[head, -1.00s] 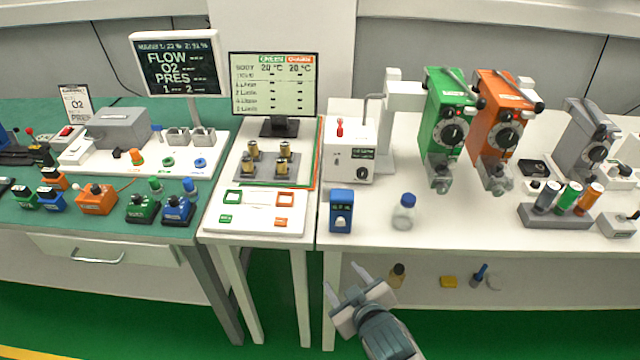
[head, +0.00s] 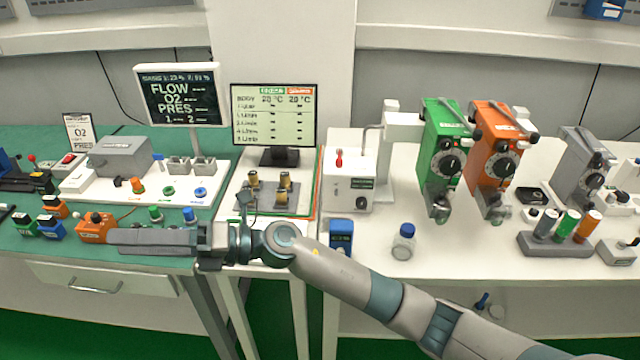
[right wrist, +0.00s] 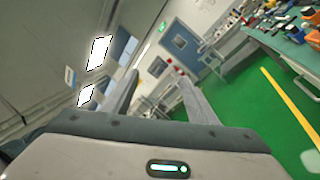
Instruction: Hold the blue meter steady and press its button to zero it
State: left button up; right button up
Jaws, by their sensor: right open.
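The blue meter (head: 341,232) stands upright on the white bench, near its front left edge. My right forearm passes in front of it and hides its lower part. I cannot make out its button. My right gripper (head: 118,240) is to the left of the meter, pointing left over the front of the green-topped bench, well apart from the meter. The right gripper's two fingers also show in the right wrist view (right wrist: 158,80), spread apart with nothing between them. The left gripper is not in view.
A blue-capped jar (head: 403,243) stands right of the meter, close to my arm. A white box with a red switch (head: 348,185) is behind the meter. Green (head: 442,150) and orange (head: 497,150) vaporizers stand to the right. An orange block (head: 95,228) sits near the gripper.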

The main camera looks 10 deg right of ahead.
notch_tip(320, 180, down, 6)
jog(key=s+n+g+h, duration=0.1)
jog(key=n+g+h, duration=0.3)
jog(key=n+h, duration=0.15)
jog(key=n+t+h, duration=0.3)
jog(key=h, duration=1.7)
send_near(347, 236)
notch_tip(347, 236, up, 5)
jog(key=w+a, duration=0.2)
jog(key=w, duration=0.1)
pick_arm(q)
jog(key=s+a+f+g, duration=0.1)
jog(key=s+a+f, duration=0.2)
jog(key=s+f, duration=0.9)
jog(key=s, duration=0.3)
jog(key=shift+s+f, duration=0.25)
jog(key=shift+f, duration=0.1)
pick_arm(e)
jog(key=shift+s, duration=0.2)
jog(key=shift+f, duration=0.15)
jog(key=p+x, duration=0.6)
jog(key=x, duration=0.9)
jog(key=shift+f, duration=0.2)
pick_arm(q)
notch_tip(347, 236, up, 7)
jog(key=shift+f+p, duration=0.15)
jog(key=shift+p, duration=0.2)
pick_arm(e)
jog(key=shift+x, duration=0.95)
